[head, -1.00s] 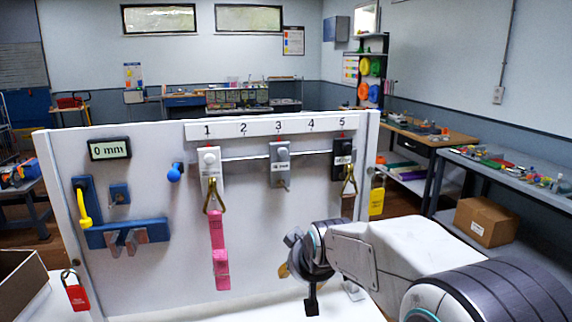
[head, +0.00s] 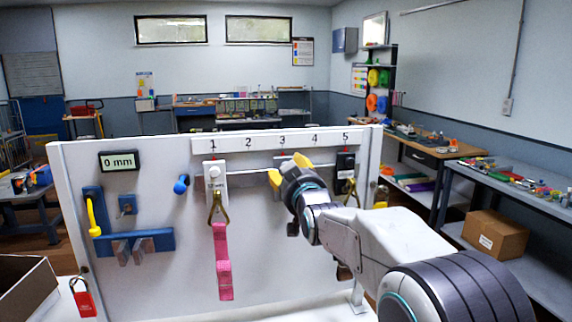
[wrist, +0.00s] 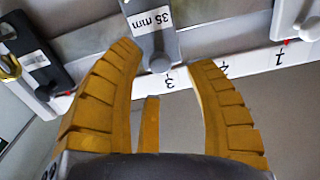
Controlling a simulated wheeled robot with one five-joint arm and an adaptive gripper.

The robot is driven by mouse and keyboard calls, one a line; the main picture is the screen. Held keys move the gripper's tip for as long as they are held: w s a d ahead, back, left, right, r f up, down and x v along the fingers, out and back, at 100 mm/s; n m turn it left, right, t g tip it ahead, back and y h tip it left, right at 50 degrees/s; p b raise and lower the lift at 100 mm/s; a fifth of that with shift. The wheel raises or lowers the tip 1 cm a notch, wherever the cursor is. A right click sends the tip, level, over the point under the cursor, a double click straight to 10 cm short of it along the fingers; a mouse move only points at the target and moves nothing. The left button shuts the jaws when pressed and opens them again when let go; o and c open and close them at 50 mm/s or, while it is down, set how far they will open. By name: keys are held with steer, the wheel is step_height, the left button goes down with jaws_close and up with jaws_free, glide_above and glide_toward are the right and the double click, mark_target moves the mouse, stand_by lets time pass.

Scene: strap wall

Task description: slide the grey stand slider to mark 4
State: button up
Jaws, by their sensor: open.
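The grey stand slider (wrist: 155,35), labelled 35 mm, sits at mark 3 on the rail in the wrist view, which shows the wall upside down. My gripper (wrist: 166,58) is open, with one yellow finger on each side of the slider's knob end. I cannot tell whether either finger touches it. In the head view my gripper (head: 288,169) covers most of the grey slider. Mark 4 (head: 315,139) shows on the number strip (head: 265,143), to the right of the gripper.
The white slider (head: 216,178) at mark 1 carries a hook with a pink strap (head: 222,262). The black slider (head: 344,166) stands at mark 5, to the right of my gripper. The display (head: 119,161) reads 0 mm. A blue knob (head: 181,184) sticks out at left.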

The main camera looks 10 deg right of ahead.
steer(key=shift+w+p, duration=0.75)
steer(key=shift+w, duration=1.25)
jaws_close()
